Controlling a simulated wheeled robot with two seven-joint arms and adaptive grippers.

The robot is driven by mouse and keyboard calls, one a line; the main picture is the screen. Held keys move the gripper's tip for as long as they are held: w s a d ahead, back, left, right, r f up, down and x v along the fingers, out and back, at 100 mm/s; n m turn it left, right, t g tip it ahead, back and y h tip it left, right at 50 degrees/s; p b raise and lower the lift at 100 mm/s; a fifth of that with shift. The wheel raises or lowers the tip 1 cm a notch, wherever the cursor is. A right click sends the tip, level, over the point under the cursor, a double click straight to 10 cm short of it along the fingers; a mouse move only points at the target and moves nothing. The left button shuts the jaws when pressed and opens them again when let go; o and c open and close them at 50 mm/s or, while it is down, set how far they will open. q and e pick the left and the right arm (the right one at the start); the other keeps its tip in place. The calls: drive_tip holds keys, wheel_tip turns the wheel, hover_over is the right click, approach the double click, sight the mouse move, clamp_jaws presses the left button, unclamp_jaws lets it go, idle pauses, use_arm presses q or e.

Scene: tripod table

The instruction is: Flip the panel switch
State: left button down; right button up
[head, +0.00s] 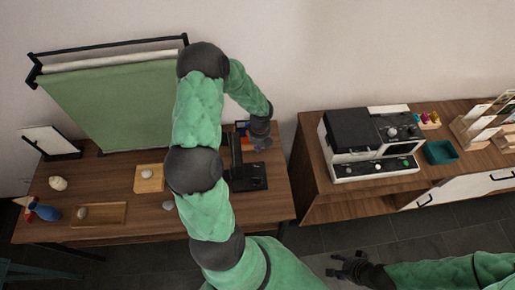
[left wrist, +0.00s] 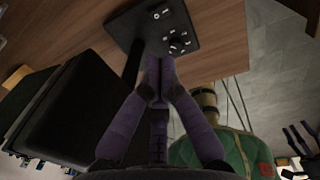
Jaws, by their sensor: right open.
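A black panel base (head: 250,178) lies on the wooden table, partly behind my left arm in the head view. In the left wrist view the black panel (left wrist: 150,18) carries several small white-marked switches or knobs; which one is the task's switch I cannot tell. My left gripper (left wrist: 158,62) has its two purple fingers together at the tips, nothing seen between them, pointing at the panel's edge. Whether they touch it I cannot tell. In the head view the left gripper (head: 261,143) is small, above the table's back right. My right gripper (head: 352,267) is open and empty, over the floor.
The wooden table (head: 120,222) holds a green cloth rack (head: 110,105), wooden trays (head: 98,222) and stones. A black upright part (head: 235,150) rises beside the panel. A second cabinet (head: 315,180) with a black-and-white machine (head: 360,140) stands right, across a gap.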

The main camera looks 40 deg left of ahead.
sight(253, 167)
use_arm(q)
drive_tip(key=shift+w+d+r+g+y+b, duration=0.25)
drive_tip(key=shift+w+g+y+b, duration=0.35)
drive_tip(key=shift+b, duration=4.75)
drive_tip(key=shift+s+f, duration=0.1)
drive_tip(key=shift+s, duration=0.1)
drive_tip(key=f+b, duration=0.1)
drive_tip(key=f, duration=0.3)
drive_tip(key=s+a+f+b, duration=0.1)
drive_tip(key=f+b, duration=0.1)
drive_tip(key=f, duration=0.3)
drive_tip(key=s+f+b, duration=0.1)
drive_tip(key=f, duration=0.3)
drive_tip(key=shift+a+f, duration=0.3)
drive_tip(key=shift+f, duration=0.05)
